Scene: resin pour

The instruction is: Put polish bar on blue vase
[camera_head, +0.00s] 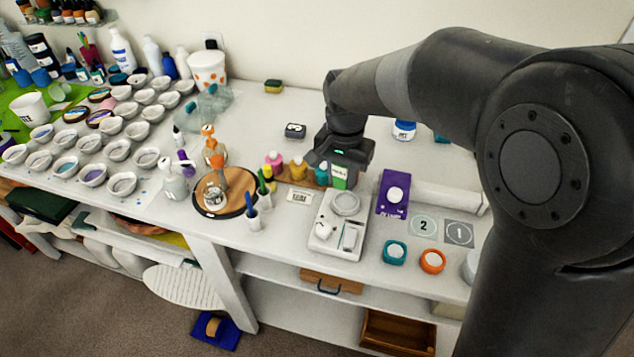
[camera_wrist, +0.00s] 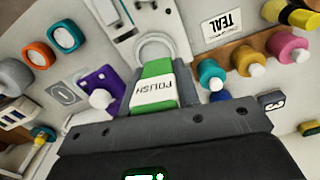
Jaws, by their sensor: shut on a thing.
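The polish bar (camera_head: 339,177) is green with a white label reading POLISH; it also shows in the wrist view (camera_wrist: 153,92). My gripper (camera_head: 338,162) is shut on the bar and holds it above the back end of the white scale (camera_head: 326,226). The bar's upper part is hidden between the fingers. A dark blue vessel (camera_head: 168,66) stands among white bottles at the back left. It may be the blue vase, but its shape is too small to be sure. My gripper is far to its right.
Teal, yellow and pink bottles (camera_wrist: 287,46) stand on a wooden rack beside the bar. Several pale cups (camera_head: 92,174) fill the left table. An orange figure (camera_head: 213,150) stands near a round wooden board (camera_head: 240,184). The back-middle tabletop (camera_head: 255,115) is mostly clear.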

